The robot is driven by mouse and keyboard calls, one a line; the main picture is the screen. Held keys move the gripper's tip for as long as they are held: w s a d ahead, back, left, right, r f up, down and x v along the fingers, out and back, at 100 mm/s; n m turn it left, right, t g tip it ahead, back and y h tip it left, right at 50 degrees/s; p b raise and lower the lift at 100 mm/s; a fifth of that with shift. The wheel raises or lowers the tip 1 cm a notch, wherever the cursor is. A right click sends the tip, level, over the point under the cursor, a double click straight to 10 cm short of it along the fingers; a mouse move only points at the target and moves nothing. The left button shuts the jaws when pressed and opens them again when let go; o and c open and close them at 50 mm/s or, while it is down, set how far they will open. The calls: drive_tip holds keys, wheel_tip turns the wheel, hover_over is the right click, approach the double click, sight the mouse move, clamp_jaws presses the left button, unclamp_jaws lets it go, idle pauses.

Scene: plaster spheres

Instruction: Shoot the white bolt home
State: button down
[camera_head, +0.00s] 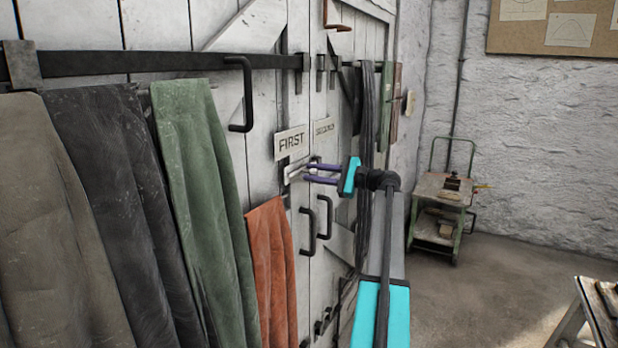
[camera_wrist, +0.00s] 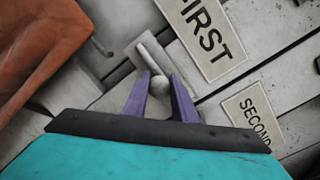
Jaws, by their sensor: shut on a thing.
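The white bolt (camera_wrist: 148,52) is mounted on the white plank door below the FIRST sign. In the wrist view its pale rod runs up and left from a rounded knob (camera_wrist: 159,84). My gripper (camera_wrist: 160,80) is shut on the knob, one purple finger on each side. In the head view my gripper (camera_head: 307,174) reaches the bolt (camera_head: 293,170) from the right. The fingers partly cover the bolt there, and its far end is too small to tell.
The FIRST sign (camera_head: 291,142) and SECOND sign (camera_head: 324,127) are beside the door seam. Black handles (camera_head: 325,217) stand out below the bolt. An orange cloth (camera_head: 270,262) hangs at left. A cart (camera_head: 443,194) stands at the back right; the floor before it is clear.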

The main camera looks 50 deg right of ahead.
drive_tip(key=shift+w+d, duration=0.1)
drive_tip(key=shift+d, duration=0.55)
drive_tip(key=c, duration=1.5)
unclamp_jaws()
drive_tip(key=shift+d, duration=0.15)
drive_tip(key=shift+o, duration=0.2)
drive_tip(key=b+v, duration=0.3)
drive_tip(key=v, duration=1)
drive_tip(key=shift+s+b, duration=0.3)
drive_tip(key=shift+s, duration=0.1)
drive_tip(key=shift+s+f, duration=0.1)
